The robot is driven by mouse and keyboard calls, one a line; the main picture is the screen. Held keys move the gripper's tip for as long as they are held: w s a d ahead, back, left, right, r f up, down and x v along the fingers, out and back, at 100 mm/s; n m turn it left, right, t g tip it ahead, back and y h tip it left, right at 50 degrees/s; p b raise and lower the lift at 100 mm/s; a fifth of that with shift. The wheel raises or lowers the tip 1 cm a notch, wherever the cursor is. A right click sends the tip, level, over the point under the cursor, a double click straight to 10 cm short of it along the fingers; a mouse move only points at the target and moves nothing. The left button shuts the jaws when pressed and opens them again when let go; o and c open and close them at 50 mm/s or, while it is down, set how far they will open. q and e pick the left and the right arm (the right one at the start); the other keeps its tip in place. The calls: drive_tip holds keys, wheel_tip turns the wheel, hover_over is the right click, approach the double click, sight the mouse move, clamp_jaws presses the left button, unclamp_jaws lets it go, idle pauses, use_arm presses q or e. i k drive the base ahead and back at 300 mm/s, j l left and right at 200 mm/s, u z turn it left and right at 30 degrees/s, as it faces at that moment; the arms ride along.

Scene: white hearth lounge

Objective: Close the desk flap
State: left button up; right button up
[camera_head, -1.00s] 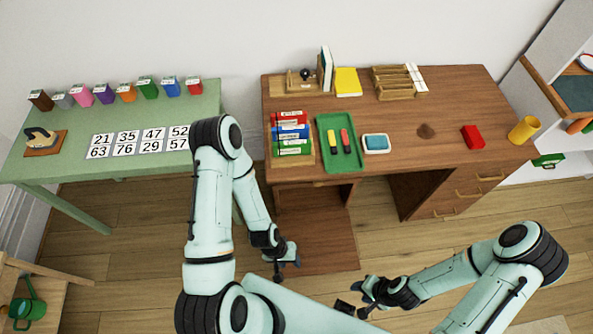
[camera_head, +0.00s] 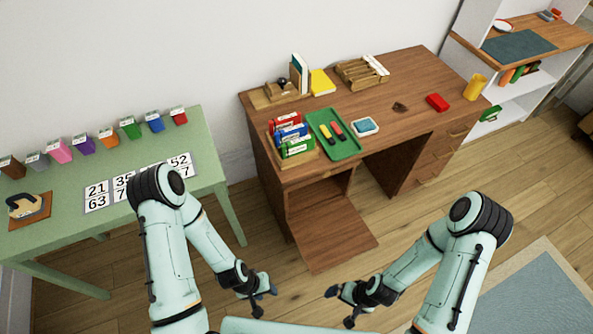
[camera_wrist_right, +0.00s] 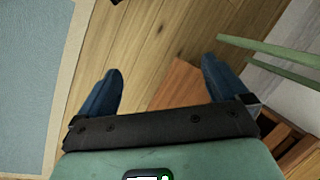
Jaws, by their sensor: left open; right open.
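The desk flap (camera_head: 330,228) is a flat brown wooden panel. It stands open, reaching out low from the opening under the left side of the brown desk (camera_head: 405,115). My left gripper (camera_head: 263,292) is open and empty, in front of the flap's lower left side and apart from it. My right gripper (camera_head: 343,302) is open and empty, nearer to me than the flap's front edge. In the right wrist view its two blue fingers are spread, and part of the flap (camera_wrist_right: 182,84) shows beyond and between them.
A green table (camera_head: 210,150) with coloured boxes and number cards stands left of the desk. A green tray (camera_head: 345,145) and binders (camera_head: 290,135) sit on the desk. A shelf unit (camera_head: 535,85) is at right. A blue rug (camera_head: 535,300) lies lower right; wood floor is clear between.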

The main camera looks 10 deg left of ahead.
sight(331, 235)
drive_tip(key=k+j, duration=0.3)
drive_tip(key=j, duration=0.25)
drive_tip(key=l+u, duration=0.85)
drive_tip(key=l, duration=0.25)
